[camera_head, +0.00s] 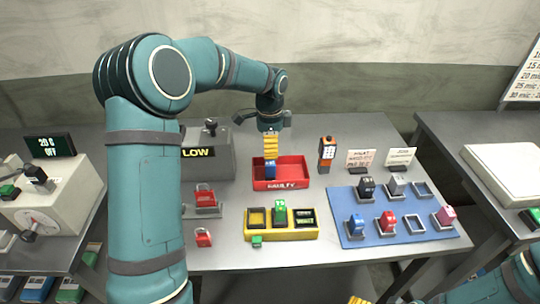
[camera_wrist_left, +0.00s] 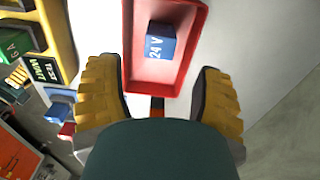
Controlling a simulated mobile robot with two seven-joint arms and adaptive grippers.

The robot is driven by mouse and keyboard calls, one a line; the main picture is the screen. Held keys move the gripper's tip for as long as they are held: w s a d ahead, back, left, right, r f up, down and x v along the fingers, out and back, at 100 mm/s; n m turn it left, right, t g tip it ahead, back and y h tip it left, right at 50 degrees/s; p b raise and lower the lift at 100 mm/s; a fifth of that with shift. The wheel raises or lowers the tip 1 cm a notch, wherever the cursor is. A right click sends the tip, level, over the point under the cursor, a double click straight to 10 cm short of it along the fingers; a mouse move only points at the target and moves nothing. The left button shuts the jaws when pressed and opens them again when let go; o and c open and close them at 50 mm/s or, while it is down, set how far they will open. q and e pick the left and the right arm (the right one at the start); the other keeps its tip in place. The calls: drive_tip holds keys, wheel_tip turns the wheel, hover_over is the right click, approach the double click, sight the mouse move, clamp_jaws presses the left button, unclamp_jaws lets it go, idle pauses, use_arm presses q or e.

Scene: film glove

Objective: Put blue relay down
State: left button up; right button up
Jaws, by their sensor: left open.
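A blue relay (camera_head: 270,170) marked "24 V" sits inside the red tray (camera_head: 297,186) labelled as faulty. In the left wrist view the blue relay (camera_wrist_left: 162,42) lies on the floor of the red tray (camera_wrist_left: 127,45), clear of both fingers. My left gripper (camera_head: 271,149) is directly above the tray, pointing down. Its yellow fingers (camera_wrist_left: 160,100) are spread apart with nothing between them. Another blue relay (camera_head: 356,225) stands on the blue mat (camera_head: 383,238) at the right. Of my right gripper, only a yellow bit (camera_head: 358,300) shows at the bottom edge.
A yellow tray (camera_head: 282,234) with a green relay (camera_head: 280,211) stands in front of the red tray. The blue mat holds several relays and empty frames. A handheld meter (camera_head: 327,154) stands right of the red tray. A grey box (camera_head: 207,155) and red padlocks (camera_head: 204,196) are left.

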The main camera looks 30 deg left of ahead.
sight(270, 162)
use_arm(q)
wheel_tip(270, 162, up, 5)
drive_tip(key=shift+r+p, duration=0.1)
drive_tip(key=shift+p, duration=0.25)
idle(0.4)
